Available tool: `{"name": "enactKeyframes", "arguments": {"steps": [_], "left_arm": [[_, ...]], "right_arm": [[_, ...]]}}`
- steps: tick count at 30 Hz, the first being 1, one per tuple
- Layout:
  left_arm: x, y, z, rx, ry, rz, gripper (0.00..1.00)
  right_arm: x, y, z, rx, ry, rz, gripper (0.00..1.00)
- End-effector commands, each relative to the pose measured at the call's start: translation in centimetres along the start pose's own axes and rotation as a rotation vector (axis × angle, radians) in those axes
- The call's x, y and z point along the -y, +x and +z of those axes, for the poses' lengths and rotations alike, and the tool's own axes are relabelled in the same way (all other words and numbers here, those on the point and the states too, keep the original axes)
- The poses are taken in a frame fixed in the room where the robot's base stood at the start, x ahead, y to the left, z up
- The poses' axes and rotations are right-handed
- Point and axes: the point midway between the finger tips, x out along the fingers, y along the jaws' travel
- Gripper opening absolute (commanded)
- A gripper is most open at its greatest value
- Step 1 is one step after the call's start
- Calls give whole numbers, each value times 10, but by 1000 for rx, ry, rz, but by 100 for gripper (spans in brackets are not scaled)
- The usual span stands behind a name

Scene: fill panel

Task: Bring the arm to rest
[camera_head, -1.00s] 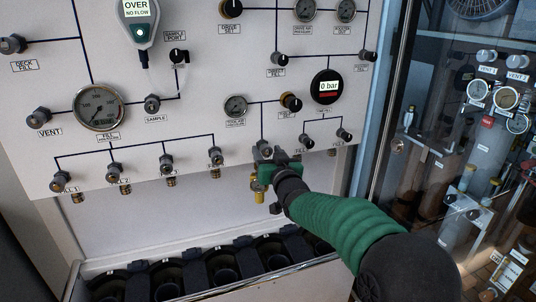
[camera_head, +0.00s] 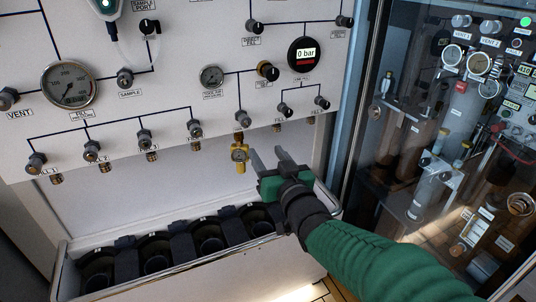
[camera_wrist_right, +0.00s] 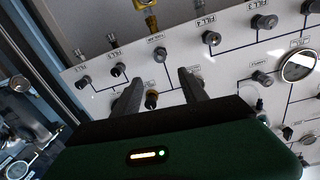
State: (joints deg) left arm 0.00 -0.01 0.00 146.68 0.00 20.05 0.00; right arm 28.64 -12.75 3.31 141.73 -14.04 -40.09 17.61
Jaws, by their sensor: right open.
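My right gripper (camera_head: 268,160) is in front of the lower right part of the white panel (camera_head: 190,90). Its two fingers are apart with nothing between them. A brass fitting (camera_head: 240,157) hangs from the panel's lower edge just left of the fingers, apart from them in the head view. In the right wrist view my fingers (camera_wrist_right: 160,88) are spread toward the panel, with valve knobs beyond them. My green-sleeved right arm comes in from the lower right. My left gripper is not in view.
A row of black holders (camera_head: 155,255) stands in a trough below the panel. Several fill valves (camera_head: 144,138) line the panel's lower edge. A digital gauge (camera_head: 304,53) reads 0 bar. A glass-fronted cabinet (camera_head: 450,150) with gauges and cylinders is at the right.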

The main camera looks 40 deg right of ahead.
Motion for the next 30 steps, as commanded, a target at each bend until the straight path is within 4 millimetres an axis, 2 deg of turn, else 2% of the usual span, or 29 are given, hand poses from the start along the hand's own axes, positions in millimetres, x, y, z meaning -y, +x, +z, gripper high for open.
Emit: {"name": "enactKeyframes", "arguments": {"steps": [9, 11, 14, 17, 18, 21, 24, 27, 30], "left_arm": [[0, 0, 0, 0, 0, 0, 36], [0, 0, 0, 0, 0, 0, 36], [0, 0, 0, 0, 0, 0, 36], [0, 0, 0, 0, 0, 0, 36], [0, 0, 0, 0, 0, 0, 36], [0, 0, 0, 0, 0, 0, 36], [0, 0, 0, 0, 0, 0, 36], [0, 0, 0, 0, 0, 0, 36], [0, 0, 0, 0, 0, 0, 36]], "right_arm": [[0, 1, 0, 1, 0, 0, 51], [2, 1, 7, 23, 0, 0, 51], [11, 1, 46, 149, -8, -2, 51], [30, -11, 119, 395, -36, -14, 51], [38, -22, 150, 502, -54, -24, 51], [56, -57, 212, 745, -106, -55, 51], [68, -96, 258, 950, -158, -89, 51], [78, -138, 291, 1135, -214, -128, 51], [84, -183, 316, 1313, -272, -169, 51]]}}
